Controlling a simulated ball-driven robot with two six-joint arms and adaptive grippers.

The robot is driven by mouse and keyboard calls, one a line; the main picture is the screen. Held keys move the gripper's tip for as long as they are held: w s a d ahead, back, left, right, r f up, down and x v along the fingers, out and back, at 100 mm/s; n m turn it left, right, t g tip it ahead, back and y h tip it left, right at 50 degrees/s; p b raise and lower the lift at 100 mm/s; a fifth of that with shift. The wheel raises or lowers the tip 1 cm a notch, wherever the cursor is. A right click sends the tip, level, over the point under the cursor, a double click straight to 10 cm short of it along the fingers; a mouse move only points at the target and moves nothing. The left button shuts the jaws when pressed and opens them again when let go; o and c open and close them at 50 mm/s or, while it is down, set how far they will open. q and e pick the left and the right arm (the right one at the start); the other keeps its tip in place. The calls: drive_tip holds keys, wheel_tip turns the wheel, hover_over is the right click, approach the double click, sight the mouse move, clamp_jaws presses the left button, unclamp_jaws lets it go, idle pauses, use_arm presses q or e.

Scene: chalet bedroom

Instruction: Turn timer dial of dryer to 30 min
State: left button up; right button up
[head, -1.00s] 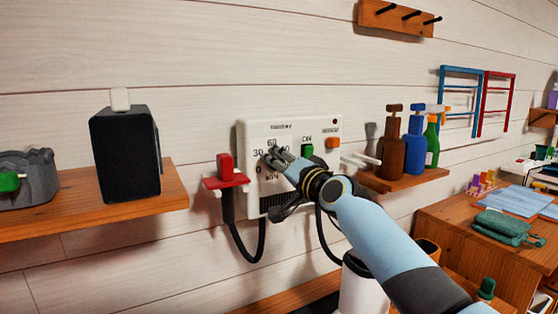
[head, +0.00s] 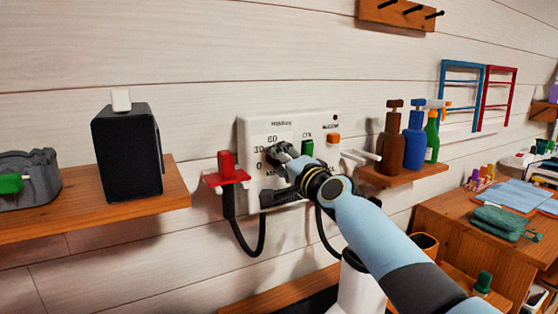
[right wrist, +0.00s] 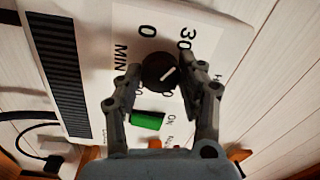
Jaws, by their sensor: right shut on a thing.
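The dryer (head: 250,130) is a white wall panel with printed numbers, a green ON switch (head: 307,147) and an orange switch (head: 333,139). Its dark round timer dial (right wrist: 157,70) shows in the right wrist view with a short white pointer mark, slanting toward the upper right there. The 30 is printed above and right of the dial in that view, the 0 above it. My right gripper (head: 278,156) is shut on the dial, one finger on each side; it also shows in the right wrist view (right wrist: 159,68). In the head view it hides the dial. My left gripper is out of view.
A red holder (head: 227,172) with a black cord is left of the panel. A shelf (head: 178,188) with a black box (head: 127,155) is further left. Spray bottles (head: 391,140) stand on a small shelf to the right. A wooden desk (head: 456,240) is at far right.

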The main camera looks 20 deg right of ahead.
drive_tip(key=o, duration=1.2)
drive_tip(key=s, duration=0.4)
drive_tip(key=s+d, duration=0.1)
drive_tip(key=s, duration=0.3)
drive_tip(key=s+d, duration=0.1)
drive_tip(key=s, duration=0.3)
drive_tip(key=shift+f, duration=0.25)
